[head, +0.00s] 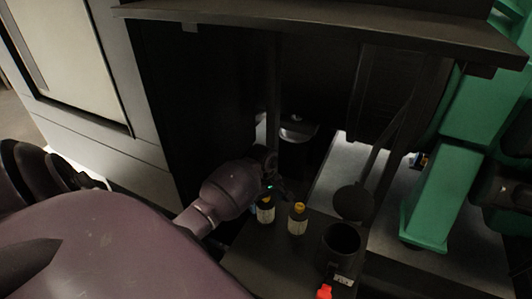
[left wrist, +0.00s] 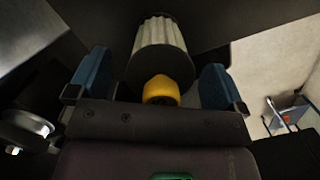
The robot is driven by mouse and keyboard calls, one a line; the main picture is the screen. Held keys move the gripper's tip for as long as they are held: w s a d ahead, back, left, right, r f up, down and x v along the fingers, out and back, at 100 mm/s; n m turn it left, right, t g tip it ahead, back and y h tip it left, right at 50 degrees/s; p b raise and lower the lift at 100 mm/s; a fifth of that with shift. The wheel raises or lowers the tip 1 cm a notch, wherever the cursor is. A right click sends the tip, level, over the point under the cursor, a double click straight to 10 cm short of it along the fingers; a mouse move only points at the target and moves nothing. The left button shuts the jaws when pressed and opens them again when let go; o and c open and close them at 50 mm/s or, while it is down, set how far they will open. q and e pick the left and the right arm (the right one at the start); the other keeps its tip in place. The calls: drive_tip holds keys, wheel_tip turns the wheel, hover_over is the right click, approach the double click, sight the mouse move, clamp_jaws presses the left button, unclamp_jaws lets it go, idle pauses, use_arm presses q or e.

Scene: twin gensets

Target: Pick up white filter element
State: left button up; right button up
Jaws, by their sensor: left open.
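In the left wrist view the white filter element (left wrist: 160,32) shows as a pale pleated cylinder with a dark round end facing me. A yellow cap (left wrist: 161,90) stands in front of that dark end; I cannot tell whether the two touch. My left gripper (left wrist: 157,82) is open, its blue finger pads to either side of the yellow cap and the filter's dark end. In the head view my left gripper (head: 275,187) is low over the dark shelf, close to a yellow-capped bottle (head: 265,210). I cannot make out the filter element there. My right gripper is not in view.
A dark overhead ledge (head: 330,30) spans above. A green post (head: 438,200) stands at right.

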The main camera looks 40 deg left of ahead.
use_arm(q)
drive_tip(key=shift+f, duration=0.35)
drive_tip(key=c, duration=1)
drive_tip(key=shift+r, duration=0.15)
